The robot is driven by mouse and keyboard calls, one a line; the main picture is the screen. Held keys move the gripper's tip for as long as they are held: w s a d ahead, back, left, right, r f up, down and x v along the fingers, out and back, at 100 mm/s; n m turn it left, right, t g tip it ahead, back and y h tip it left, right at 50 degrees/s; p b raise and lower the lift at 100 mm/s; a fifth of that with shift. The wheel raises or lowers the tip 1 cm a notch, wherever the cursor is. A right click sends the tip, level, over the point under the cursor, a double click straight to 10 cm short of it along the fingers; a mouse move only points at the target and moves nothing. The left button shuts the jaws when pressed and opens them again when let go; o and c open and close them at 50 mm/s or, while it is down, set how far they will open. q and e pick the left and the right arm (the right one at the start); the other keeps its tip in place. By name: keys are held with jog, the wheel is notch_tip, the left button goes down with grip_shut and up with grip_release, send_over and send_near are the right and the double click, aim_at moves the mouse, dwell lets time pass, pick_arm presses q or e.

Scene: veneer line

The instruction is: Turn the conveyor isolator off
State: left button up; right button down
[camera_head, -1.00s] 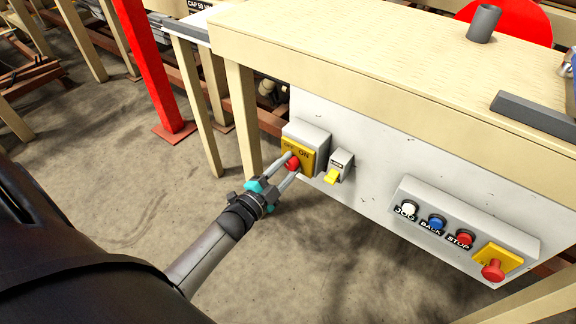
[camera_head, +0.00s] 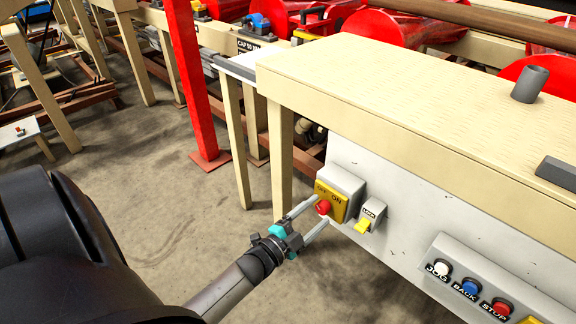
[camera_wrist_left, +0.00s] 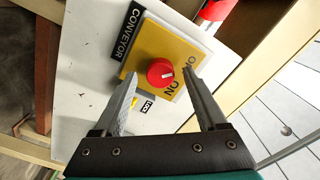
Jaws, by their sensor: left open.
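The conveyor isolator is a red knob (camera_head: 323,207) on a yellow plate (camera_head: 333,203) lettered OFF and ON, on a grey box at the panel's left end. In the left wrist view the red knob (camera_wrist_left: 160,72) shows a white mark toward the lettered side; I cannot tell which word it points at. A black CONVEYOR label (camera_wrist_left: 128,33) is beside the plate. My left gripper (camera_head: 319,211) is open, with one finger on each side of the knob. Gaps show between knob and fingers in the wrist view. My right gripper is not in view.
A yellow switch (camera_head: 363,226) labelled LOCK sits just right of the isolator. A button box (camera_head: 480,280) with JOG, BACK and STOP buttons is farther right. The bench top (camera_head: 400,110) overhangs the panel.

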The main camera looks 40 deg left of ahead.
pick_arm(q)
jog(key=s+a+p, duration=0.1)
jog(key=s+p, duration=0.1)
jog(key=s, duration=1.1)
jog(key=shift+s, duration=0.3)
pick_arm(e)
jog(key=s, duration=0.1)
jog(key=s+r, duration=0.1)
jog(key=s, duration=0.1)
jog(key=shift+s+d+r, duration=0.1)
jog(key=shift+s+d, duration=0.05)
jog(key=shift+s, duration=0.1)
